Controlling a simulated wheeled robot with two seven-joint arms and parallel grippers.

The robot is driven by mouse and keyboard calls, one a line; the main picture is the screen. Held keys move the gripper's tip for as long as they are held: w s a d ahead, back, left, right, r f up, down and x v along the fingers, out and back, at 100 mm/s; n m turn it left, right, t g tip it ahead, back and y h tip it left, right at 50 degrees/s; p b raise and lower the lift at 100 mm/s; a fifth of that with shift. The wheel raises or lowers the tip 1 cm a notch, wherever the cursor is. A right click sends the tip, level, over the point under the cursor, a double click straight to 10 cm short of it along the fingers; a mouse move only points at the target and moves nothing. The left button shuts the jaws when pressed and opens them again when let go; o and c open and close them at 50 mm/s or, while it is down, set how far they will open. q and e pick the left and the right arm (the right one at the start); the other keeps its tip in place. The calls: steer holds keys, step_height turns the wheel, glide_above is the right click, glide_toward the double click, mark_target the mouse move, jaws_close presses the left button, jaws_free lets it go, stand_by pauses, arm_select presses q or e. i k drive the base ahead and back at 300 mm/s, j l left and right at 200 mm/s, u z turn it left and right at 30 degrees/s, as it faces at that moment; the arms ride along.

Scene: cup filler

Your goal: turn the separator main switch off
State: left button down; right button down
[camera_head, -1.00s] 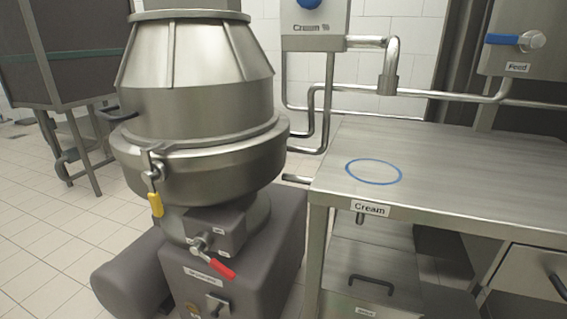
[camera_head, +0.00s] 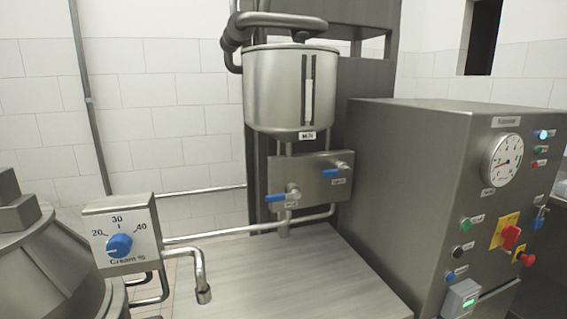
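A grey control cabinet (camera_head: 420,190) stands at the right; the small label at its top is too blurred to read for certain. On its front is a red rotary switch (camera_head: 511,236) on a yellow plate, which looks like a main switch. The angle of its handle is hard to tell. Below it to the right is a red mushroom button (camera_head: 526,260) on a yellow base. Part of the steel separator (camera_head: 45,265) shows at the lower left. Neither of my grippers is in view.
A round gauge (camera_head: 503,160), several buttons and a small box with a green display (camera_head: 463,301) are on the cabinet. A milk tank (camera_head: 275,90) hangs above blue-handled valves. A cream dial (camera_head: 119,245) and bent pipe stand left. The steel tabletop (camera_head: 270,280) is clear.

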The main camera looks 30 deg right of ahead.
mark_target(511, 233)
steer(key=z, duration=2.4)
